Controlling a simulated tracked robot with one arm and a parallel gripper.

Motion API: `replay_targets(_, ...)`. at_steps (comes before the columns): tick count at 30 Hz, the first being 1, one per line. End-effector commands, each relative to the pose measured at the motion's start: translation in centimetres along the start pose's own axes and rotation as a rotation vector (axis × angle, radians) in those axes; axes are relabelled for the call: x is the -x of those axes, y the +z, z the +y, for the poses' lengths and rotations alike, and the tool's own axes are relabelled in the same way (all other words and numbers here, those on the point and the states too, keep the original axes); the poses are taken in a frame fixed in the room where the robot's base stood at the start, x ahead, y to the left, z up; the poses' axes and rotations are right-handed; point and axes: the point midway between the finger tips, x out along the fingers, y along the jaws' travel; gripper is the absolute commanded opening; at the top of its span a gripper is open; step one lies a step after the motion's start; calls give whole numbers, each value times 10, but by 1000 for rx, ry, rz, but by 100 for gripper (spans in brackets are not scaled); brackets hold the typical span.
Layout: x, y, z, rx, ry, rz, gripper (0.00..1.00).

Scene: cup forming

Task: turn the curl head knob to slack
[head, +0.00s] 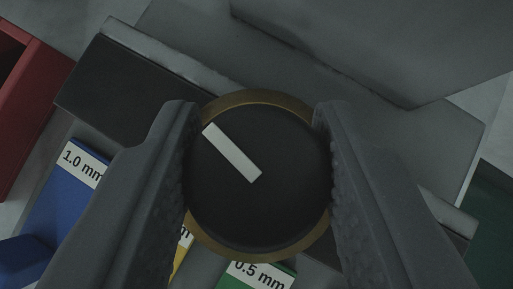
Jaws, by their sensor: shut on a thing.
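The curl head knob (265,205) is a round black knob with a white pointer bar (232,153) and a brass-coloured ring (259,97) around it. It sits in the middle of the head view. The bar runs from near the knob's centre toward its upper left edge. My gripper (259,165) is shut on the knob, with one dark ribbed finger against its left side and one against its right side. No slack mark or other setting mark shows around the knob; the fingers hide parts of the surroundings.
A dark grey machine body (375,85) lies behind the knob. A blue block labelled 1.0 mm (62,205) is at lower left, a green one labelled 0.5 mm (262,277) at the bottom, with a partly hidden yellow one between. A red bin (45,85) stands at far left.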

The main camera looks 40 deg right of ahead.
Motion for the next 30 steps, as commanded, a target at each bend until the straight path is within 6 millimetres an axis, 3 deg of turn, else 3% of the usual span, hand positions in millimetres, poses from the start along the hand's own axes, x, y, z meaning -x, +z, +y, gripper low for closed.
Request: replay_targets(30, 2, -1, -1, 381, -387, -1, 12)
